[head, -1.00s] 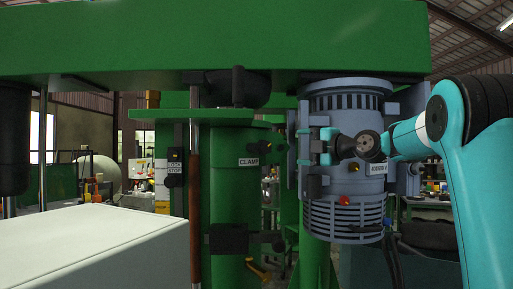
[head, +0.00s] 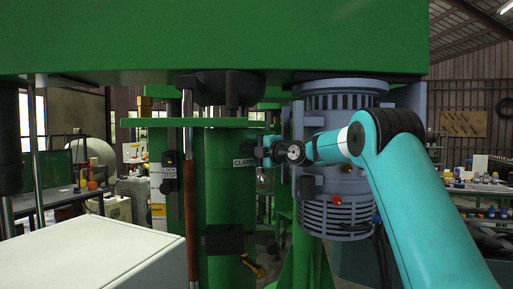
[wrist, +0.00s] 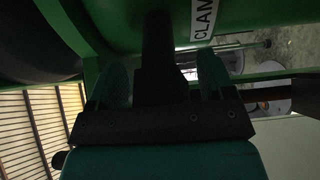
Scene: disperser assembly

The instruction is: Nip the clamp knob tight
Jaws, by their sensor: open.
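The CLAMP label (head: 244,162) is on the green column, and part of it shows at the top of the wrist view (wrist: 203,20). My gripper (head: 264,151) is just right of this label in the head view. In the wrist view my gripper (wrist: 162,82) is open, with one teal finger on each side of a dark upright shape (wrist: 156,40). This shape looks like the clamp knob and its stem. It is dark, and I cannot tell whether the fingers touch it. In the head view my gripper and wrist hide the knob.
The green beam (head: 220,40) spans overhead. A black block (head: 228,240) is lower on the column. A pale box (head: 90,260) fills the lower left.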

